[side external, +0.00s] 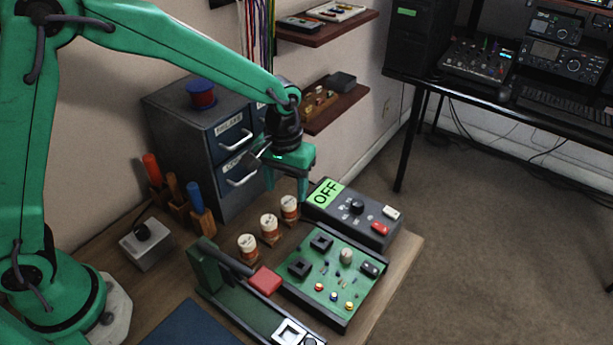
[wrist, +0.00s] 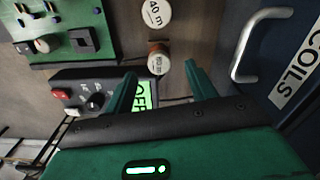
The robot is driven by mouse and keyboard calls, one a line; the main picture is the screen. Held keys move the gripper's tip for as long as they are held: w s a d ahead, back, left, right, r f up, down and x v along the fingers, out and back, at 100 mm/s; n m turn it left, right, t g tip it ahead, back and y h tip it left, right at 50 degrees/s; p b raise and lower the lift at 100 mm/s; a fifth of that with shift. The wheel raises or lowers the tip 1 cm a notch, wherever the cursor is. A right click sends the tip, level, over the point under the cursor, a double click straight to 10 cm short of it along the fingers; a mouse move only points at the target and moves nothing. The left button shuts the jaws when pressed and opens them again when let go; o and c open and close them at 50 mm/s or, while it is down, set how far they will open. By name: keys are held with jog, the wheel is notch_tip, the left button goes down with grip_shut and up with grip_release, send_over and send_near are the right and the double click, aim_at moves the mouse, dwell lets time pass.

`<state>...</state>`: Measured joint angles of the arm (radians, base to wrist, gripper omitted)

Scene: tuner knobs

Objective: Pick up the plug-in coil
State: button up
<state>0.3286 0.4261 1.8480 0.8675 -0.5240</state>
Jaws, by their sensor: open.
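Three plug-in coils with white labelled tops and brown bodies stand in a row on the bench: a near one (side external: 248,246), a middle one (side external: 270,227) and a far one (side external: 289,208). My green gripper (side external: 286,190) is open and empty, pointing down above the far coil. In the wrist view two coils show: one marked "40 m" (wrist: 156,13), and another (wrist: 158,62) just beyond and between the tips of my open gripper (wrist: 160,72). That second coil's label is too small to read surely. I see no contact with it.
A dark box with a green "OFF" display (side external: 350,212) stands right of the coils. A green circuit board (side external: 325,285) lies in front of it. The drawer cabinet (side external: 215,140) stands close behind left. Coloured-handled tools (side external: 195,197) stand left.

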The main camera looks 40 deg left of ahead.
aim_at(288, 201)
jog(key=shift+f, duration=0.25)
jog(key=shift+w+f, duration=0.1)
jog(key=shift+f, duration=2.4)
jog(key=c, duration=1.1)
